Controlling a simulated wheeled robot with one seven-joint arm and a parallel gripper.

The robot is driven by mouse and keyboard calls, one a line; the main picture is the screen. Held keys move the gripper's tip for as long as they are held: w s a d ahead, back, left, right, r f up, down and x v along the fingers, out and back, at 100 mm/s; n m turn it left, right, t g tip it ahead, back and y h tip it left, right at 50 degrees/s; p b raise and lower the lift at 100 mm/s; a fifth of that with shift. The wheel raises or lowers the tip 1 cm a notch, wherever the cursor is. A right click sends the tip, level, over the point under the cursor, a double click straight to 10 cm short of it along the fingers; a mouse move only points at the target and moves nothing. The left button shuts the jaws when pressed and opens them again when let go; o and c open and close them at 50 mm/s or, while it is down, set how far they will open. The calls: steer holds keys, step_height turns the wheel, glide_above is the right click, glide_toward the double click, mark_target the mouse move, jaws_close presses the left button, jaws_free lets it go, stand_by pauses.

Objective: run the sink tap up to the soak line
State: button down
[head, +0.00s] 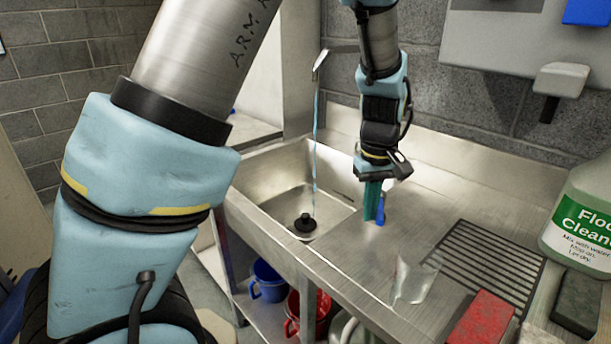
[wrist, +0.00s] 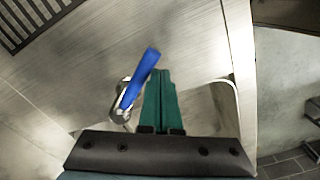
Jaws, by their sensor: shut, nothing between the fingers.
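The metal sink (head: 262,182) is left of my gripper in the head view. The tap spout (head: 334,52) reaches over it, and a thin bluish stream of water (head: 316,130) falls from it into the basin. A black plug (head: 305,224) sits on the basin floor. I cannot make out a soak line or the water level. The blue tap lever (head: 380,212) stands on the steel top; in the wrist view the lever (wrist: 139,78) is tilted on its chrome base. My gripper (head: 372,205), with teal fingers (wrist: 161,82), is shut and empty close beside the lever; I cannot tell whether they touch.
On the steel top to the right are a clear cup (head: 413,278), a ribbed drain area (head: 490,262), a red block (head: 482,320) and a floor cleaner bottle (head: 585,215). A wall dispenser (head: 561,80) hangs behind.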

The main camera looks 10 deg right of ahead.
steer(key=shift+s+d+p, duration=0.5)
steer(key=shift+s+d, duration=0.1)
steer(key=shift+d, duration=0.5)
steer(key=shift+s+d+p, duration=0.2)
steer(key=shift+d+p, duration=0.05)
steer(key=shift+d, duration=0.25)
steer(key=shift+s+d+p, duration=0.15)
steer(key=shift+d+p, duration=0.05)
steer(key=shift+d, duration=0.25)
steer(key=r+p, duration=0.1)
steer(key=a+r+p, duration=0.1)
steer(key=r, duration=0.1)
steer(key=a+r+p, duration=0.1)
steer(key=r+p, duration=0.1)
steer(key=shift+w+a+r, duration=0.15)
steer(key=shift+w+a, duration=0.1)
steer(key=shift+w, duration=0.15)
steer(key=d+p, duration=0.3)
steer(key=d, duration=0.5)
steer(key=shift+w+d, duration=0.35)
